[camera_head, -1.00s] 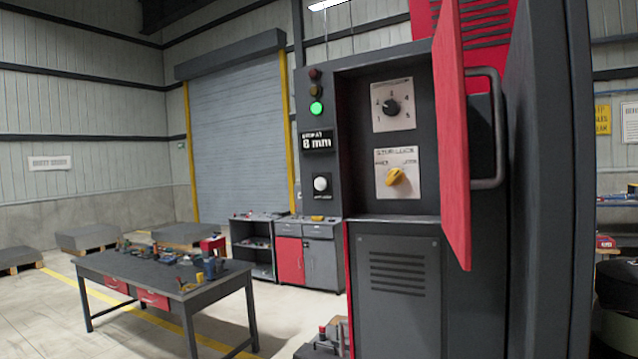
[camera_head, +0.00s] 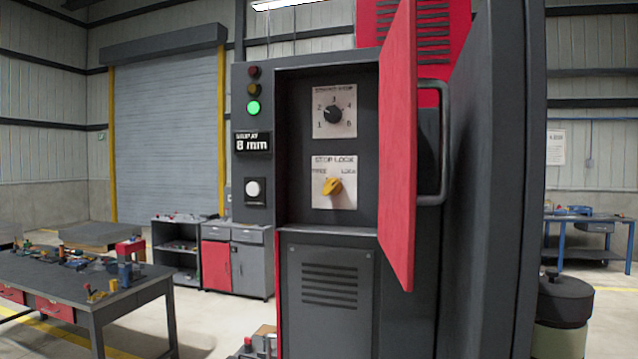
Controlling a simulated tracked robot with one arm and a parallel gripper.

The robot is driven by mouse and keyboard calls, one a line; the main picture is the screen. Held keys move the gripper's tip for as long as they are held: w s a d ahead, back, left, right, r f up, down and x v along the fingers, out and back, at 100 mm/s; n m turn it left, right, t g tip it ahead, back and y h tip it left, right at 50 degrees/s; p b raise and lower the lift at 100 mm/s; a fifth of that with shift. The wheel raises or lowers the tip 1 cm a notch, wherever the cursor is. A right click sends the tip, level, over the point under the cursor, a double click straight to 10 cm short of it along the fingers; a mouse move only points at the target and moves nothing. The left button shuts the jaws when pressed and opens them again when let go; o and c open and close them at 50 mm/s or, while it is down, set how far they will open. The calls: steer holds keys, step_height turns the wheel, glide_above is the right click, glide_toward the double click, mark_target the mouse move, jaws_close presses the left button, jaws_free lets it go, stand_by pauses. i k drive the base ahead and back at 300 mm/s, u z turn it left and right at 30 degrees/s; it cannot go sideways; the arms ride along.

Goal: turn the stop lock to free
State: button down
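The stop lock is a yellow knob (camera_head: 333,186) on a white plate (camera_head: 334,202) labelled "STOP LOCK". The plate sits in the lower part of a dark recess in the machine cabinet. Its left label is blurred but looks like "FREE", and its right label reads "LOCK". The knob seems to point up and to the right, toward the "LOCK" side, though it is small. The red cabinet door (camera_head: 397,150) stands open to the right of the recess. My gripper does not show in the view.
Above the lock is a black numbered dial (camera_head: 334,114). Left of the recess are a lit green lamp (camera_head: 254,107), an "8 mm" display (camera_head: 252,143) and a white button (camera_head: 253,188). The open door and its handle (camera_head: 434,145) jut out.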

mark_target(333, 186)
steer(key=i, duration=0.85)
steer(key=z, duration=0.05)
